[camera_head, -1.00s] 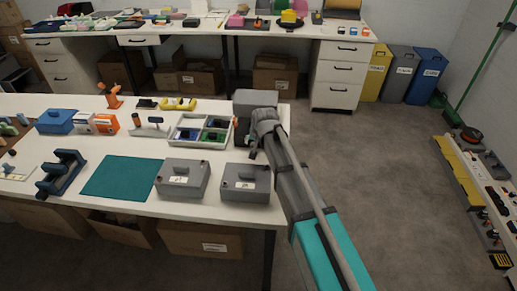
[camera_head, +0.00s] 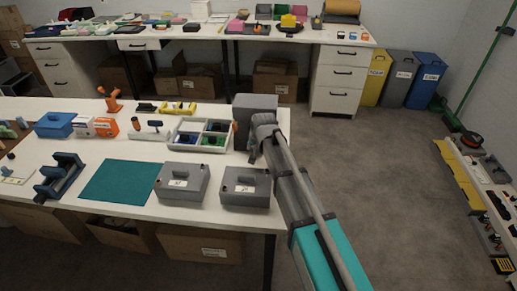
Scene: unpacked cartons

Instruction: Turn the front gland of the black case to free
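A dark grey box-like case (camera_head: 256,102) stands at the right end of the near table; it is the darkest case near my arm, and I cannot tell for sure that it is the black case. A small orange-red part shows at its left side (camera_head: 235,126). My gripper (camera_head: 252,155) points down just in front of this case, above the table's right edge. Its fingers are small and dark here, so I cannot tell whether they are open or touch anything. My wrist hides the case's lower front, and no front gland can be made out.
Two grey lidded cases (camera_head: 182,181) (camera_head: 246,187) stand at the table's front edge. A divided tray (camera_head: 172,146) with coloured parts lies left of my gripper. A teal mat (camera_head: 119,181) and a blue stand (camera_head: 60,174) are farther left.

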